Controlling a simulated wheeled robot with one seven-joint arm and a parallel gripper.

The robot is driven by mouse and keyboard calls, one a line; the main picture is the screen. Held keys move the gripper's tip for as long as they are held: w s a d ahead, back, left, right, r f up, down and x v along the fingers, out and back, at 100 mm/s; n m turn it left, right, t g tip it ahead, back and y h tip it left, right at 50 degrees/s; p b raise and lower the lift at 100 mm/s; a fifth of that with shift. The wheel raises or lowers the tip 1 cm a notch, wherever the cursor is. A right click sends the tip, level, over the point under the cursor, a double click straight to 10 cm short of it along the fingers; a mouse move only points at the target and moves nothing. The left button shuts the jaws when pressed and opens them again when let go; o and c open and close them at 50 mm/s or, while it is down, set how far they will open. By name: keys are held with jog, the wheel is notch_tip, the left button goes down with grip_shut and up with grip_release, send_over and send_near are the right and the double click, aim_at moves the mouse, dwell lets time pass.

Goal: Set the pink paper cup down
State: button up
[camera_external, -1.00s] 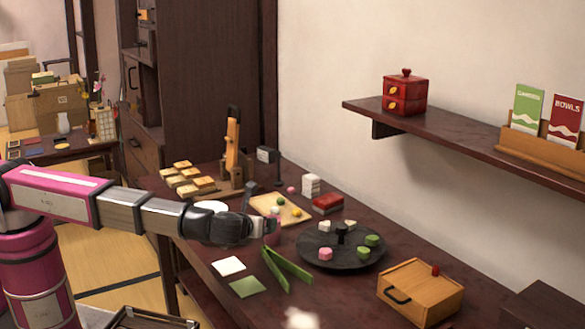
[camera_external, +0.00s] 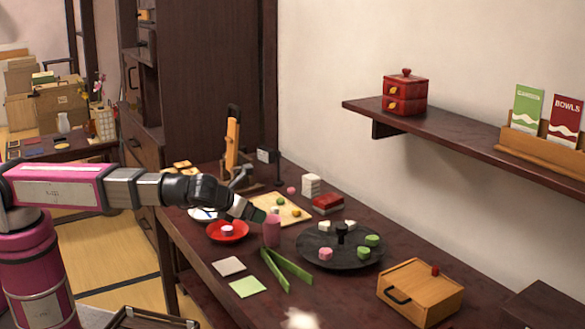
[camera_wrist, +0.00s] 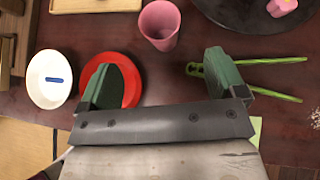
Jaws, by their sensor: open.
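The pink paper cup (camera_external: 271,231) stands upright on the dark table, between the red plate and the green tongs. In the wrist view the cup (camera_wrist: 160,24) shows its open, empty-looking mouth, just beyond the fingertips and apart from them. My gripper (camera_external: 258,213) is open and empty. In the wrist view its two green finger pads (camera_wrist: 165,75) are spread wide, with bare table between them.
A dark round tray (camera_external: 312,258) with sweets and a wooden board (camera_external: 297,217) are close by. Paper squares (camera_external: 248,288) lie in front.

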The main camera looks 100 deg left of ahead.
aim_at(271, 219)
jog(key=x, duration=0.5)
jog(key=shift+x, duration=2.95)
jog(key=shift+s+a+r, duration=0.1)
jog(key=shift+r, duration=0.05)
jog(key=c, duration=1.1)
